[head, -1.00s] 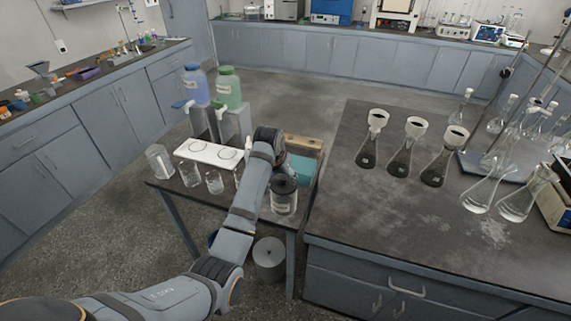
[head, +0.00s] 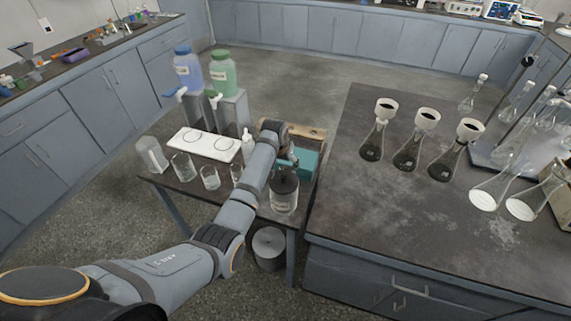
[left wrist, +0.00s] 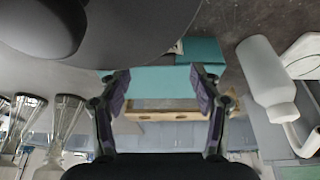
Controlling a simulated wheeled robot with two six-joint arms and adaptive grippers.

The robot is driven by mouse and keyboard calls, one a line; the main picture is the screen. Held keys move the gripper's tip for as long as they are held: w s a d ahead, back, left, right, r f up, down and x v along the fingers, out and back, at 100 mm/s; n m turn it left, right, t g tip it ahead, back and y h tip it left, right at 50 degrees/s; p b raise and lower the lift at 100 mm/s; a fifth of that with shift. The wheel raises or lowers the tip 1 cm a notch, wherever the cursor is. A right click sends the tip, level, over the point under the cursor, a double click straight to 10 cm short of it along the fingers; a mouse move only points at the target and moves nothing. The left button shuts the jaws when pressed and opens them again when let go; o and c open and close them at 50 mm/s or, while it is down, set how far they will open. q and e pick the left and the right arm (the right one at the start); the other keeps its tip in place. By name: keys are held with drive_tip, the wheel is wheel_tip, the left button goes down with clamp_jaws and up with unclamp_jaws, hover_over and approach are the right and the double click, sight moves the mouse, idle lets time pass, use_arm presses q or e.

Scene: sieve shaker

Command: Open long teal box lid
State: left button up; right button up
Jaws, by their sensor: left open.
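The long teal box (head: 300,164) lies on the small dark table, beside the black-lidded jar. In the left wrist view its teal surface (left wrist: 150,83) spans between my fingers, and a darker teal part (left wrist: 203,50) lies behind. I cannot tell the lid's edge or see it raised. My left gripper (head: 291,157) is at the box, partly hidden by my own wrist in the head view. In the left wrist view the left gripper (left wrist: 160,74) has its fingers apart, with nothing held. Contact with the box cannot be told. My right gripper is not in view.
A black-lidded jar (head: 284,191) stands close in front of the box. A white squeeze bottle (left wrist: 268,82) stands beside it. A wooden rack (left wrist: 165,112) lies behind the box. Glass beakers (head: 210,177) and a white plate (head: 185,138) occupy the table's left part.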

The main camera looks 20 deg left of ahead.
use_arm(q)
drive_tip(key=shift+x, duration=0.8)
drive_tip(key=shift+w+f, duration=0.15)
drive_tip(key=shift+f, duration=0.25)
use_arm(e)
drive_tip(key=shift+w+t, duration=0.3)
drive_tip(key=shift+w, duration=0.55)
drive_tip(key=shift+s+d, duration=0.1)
use_arm(q)
clamp_jaws()
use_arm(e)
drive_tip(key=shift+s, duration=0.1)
